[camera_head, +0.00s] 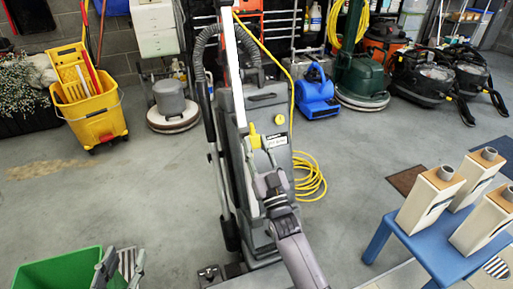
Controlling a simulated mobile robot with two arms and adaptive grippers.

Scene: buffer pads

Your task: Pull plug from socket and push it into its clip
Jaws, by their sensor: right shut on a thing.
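A tall grey upright floor machine (266,112) stands in the middle with a yellow cable (291,95) running down its right side. My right gripper (257,152) reaches up from the bottom in front of the machine's body. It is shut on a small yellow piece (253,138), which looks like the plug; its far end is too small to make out. A round yellow part (280,119) sits on the machine to the right; I cannot tell whether it is the socket or clip. My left gripper (120,264) is low at the left, fingers apart and empty, beside a green bin.
The green bin (48,272) is at the bottom left. A blue table (436,250) with several white cartons (430,200) stands at the right. Coiled yellow cable (311,178) lies beside the machine. A yellow mop bucket (92,118) and cleaning machines line the back. Floor between is mostly clear.

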